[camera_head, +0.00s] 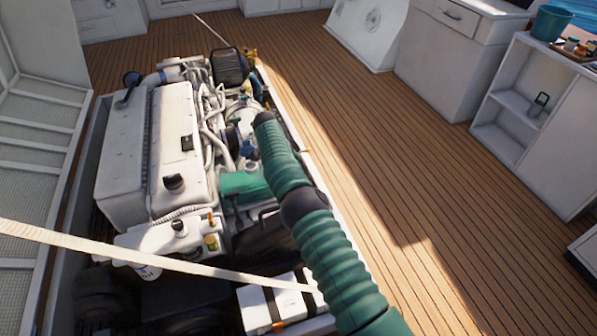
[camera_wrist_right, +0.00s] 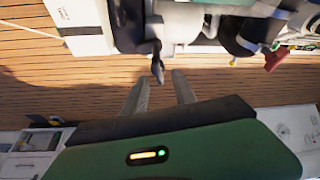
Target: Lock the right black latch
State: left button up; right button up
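My right gripper (camera_wrist_right: 160,78) shows in the right wrist view with two grey fingers apart and nothing between them. A small dark lever-like piece (camera_wrist_right: 157,64), which may be the right black latch, hangs from the engine edge just beyond the fingertips. It looks close to the gap between them, but I cannot tell whether it touches. In the head view my green right arm reaches over the right side of the white engine (camera_head: 170,130), and its gripper is hidden. I cannot make out the latch there or tell whether it is locked. My left gripper is not in view.
A pale strap (camera_head: 130,255) crosses the front of the engine bay. A white box (camera_head: 262,308) sits at the near end, beside my arm. Open wooden deck (camera_head: 400,180) lies to the right, with white cabinets (camera_head: 450,50) beyond. A red part (camera_wrist_right: 276,60) shows on the engine.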

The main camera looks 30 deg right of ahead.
jog(key=p+v, duration=0.4)
jog(key=v, duration=1)
jog(key=shift+f, duration=0.15)
